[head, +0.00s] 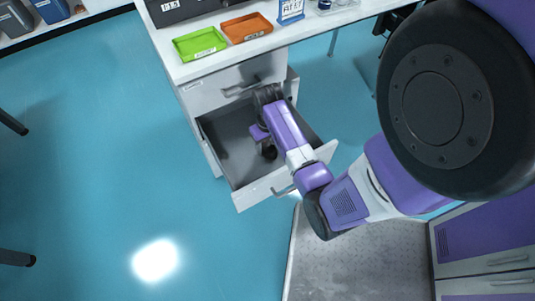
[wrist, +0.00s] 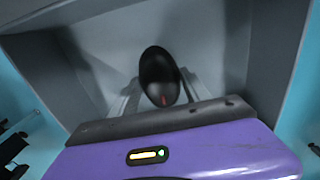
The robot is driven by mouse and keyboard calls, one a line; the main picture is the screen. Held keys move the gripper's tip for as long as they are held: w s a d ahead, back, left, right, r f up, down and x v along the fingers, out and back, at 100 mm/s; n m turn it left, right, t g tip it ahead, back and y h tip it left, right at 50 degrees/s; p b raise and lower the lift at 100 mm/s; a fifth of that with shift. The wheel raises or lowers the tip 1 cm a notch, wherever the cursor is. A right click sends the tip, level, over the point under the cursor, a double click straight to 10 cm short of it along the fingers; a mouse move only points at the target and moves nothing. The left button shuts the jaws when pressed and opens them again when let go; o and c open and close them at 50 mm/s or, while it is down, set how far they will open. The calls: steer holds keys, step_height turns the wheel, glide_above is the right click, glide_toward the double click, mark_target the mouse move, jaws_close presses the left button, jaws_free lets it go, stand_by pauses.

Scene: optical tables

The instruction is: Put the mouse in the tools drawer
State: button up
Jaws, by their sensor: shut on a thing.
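The black mouse (wrist: 158,75) is between the fingers of my gripper (wrist: 155,95) in the wrist view, and the fingers are shut on it. A small reddish mark shows on its near end. Behind it are the grey floor and walls of the open drawer (head: 225,140). In the head view my gripper (head: 268,150) reaches down inside this drawer, with a dark shape at its tip. I cannot tell whether the mouse touches the drawer floor. The drawer looks empty where it is visible; my arm hides part of its right side.
The drawer belongs to a white bench cabinet, below a closed upper drawer (head: 235,88). On the bench top stand a green tray (head: 200,43), an orange tray (head: 246,28), a blue-framed sign (head: 290,10) and a black instrument (head: 185,8).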

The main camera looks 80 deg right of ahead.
mark_target(268, 153)
steer(key=shift+f+b, duration=0.65)
steer(key=shift+f, duration=1.8)
steer(key=shift+f, duration=0.1)
steer(key=o, duration=1.4)
step_height(268, 153, up, 12)
steer(key=p, duration=0.3)
steer(key=shift+d, duration=0.1)
